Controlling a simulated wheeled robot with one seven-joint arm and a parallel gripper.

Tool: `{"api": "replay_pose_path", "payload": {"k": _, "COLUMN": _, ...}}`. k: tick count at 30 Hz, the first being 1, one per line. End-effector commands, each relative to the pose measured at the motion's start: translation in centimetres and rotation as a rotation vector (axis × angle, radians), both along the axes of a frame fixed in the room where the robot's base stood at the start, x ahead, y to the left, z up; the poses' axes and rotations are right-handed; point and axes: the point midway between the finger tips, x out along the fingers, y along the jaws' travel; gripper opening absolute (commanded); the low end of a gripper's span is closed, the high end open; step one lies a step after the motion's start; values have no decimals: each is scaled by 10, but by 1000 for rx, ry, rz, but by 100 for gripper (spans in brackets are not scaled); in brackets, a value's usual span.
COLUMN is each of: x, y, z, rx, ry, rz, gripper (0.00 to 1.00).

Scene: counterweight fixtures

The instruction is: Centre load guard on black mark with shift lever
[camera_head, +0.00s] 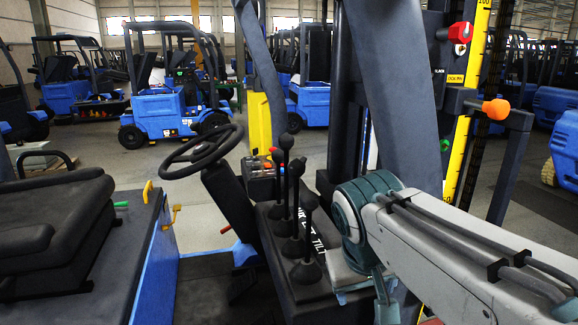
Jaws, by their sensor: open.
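Several black levers with round knobs stand in a row on the dark console, the nearest lever (309,240) at its front end. White lettering beside them is partly hidden; "TILT" reads clearly, and I cannot tell which lever is the shift lever. The dark mast (345,95) rises behind the console. I cannot make out the load guard or its black mark. My arm reaches in from the lower right, its teal joint close to the right of the levers. My gripper cannot be made out; the part beyond that joint is largely hidden.
A steering wheel (202,152) and black seat (55,230) are at left. A yellow scale (466,140), red knob (460,32) and orange knob (496,109) are at right. Blue forklifts, such as one forklift (170,105), stand behind. Open floor lies between.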

Motion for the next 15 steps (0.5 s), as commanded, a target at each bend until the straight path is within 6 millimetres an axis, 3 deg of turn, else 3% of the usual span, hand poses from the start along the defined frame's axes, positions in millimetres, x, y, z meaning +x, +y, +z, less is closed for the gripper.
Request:
{"api": "replay_pose_path", "payload": {"k": 3, "x": 32, "y": 30, "z": 48, "rx": -83, "ry": -33, "rz": 31, "gripper": 62}}
{"api": "replay_pose_path", "payload": {"k": 9, "x": 71, "y": 84, "z": 119, "rx": -188, "ry": -127, "rz": 33, "gripper": 62}}
{"api": "replay_pose_path", "payload": {"k": 15, "x": 87, "y": 123, "z": 163, "rx": -228, "ry": -208, "rz": 5, "gripper": 62}}
